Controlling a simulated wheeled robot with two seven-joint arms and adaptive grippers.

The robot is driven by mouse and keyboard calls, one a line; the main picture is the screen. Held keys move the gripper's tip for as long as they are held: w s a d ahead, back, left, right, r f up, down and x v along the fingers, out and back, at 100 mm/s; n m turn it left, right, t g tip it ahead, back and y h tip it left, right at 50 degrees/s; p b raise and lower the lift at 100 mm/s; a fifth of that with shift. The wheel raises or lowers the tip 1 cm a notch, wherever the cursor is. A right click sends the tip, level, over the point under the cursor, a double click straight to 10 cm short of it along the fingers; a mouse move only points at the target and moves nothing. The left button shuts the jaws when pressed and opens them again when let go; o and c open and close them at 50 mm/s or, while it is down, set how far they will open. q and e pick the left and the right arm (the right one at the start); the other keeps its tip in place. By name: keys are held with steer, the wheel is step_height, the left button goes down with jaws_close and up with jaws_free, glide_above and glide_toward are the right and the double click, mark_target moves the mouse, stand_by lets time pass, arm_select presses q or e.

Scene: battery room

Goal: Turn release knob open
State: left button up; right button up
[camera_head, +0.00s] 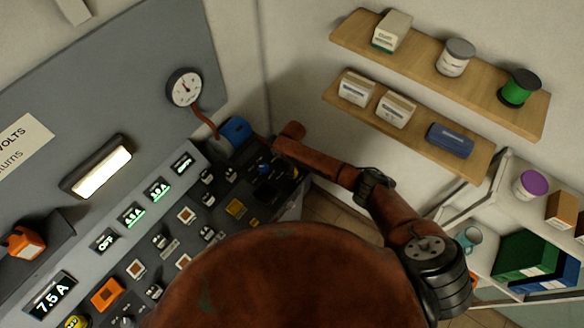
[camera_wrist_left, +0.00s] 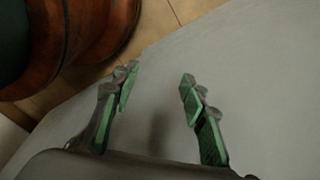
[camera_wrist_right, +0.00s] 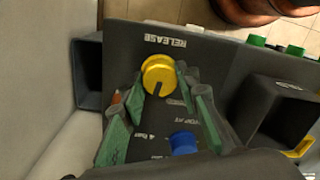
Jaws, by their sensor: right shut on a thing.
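The yellow release knob (camera_wrist_right: 158,75) sits on the dark panel (camera_wrist_right: 152,32) below the upside-down RELEASE label (camera_wrist_right: 165,41) in the right wrist view. Its dark pointer mark faces the lower edge of that picture. My right gripper (camera_wrist_right: 160,80) has its green-padded fingers on both sides of the knob and is shut on it. In the head view my right arm reaches the far end of the console, where the gripper and knob are hard to make out. My left gripper (camera_wrist_left: 158,82) is open and empty over a plain grey surface; it does not show in the head view.
A blue knob (camera_wrist_right: 183,143) lies close behind the yellow one, between the fingers' bases. A dark raised box (camera_wrist_right: 278,110) stands to the right. The console (camera_head: 120,262) carries several switches and lit displays. Shelves (camera_head: 440,75) with small goods hang at right.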

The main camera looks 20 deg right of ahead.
steer(key=m+p, duration=0.2)
steer(key=m, duration=0.2)
steer(key=shift+m+p, duration=0.95)
steer(key=shift+m, duration=0.65)
steer(key=o, duration=1.2)
steer(key=shift+c, duration=0.2)
step_height(320, 180, up, 12)
steer(key=shift+d, duration=0.25)
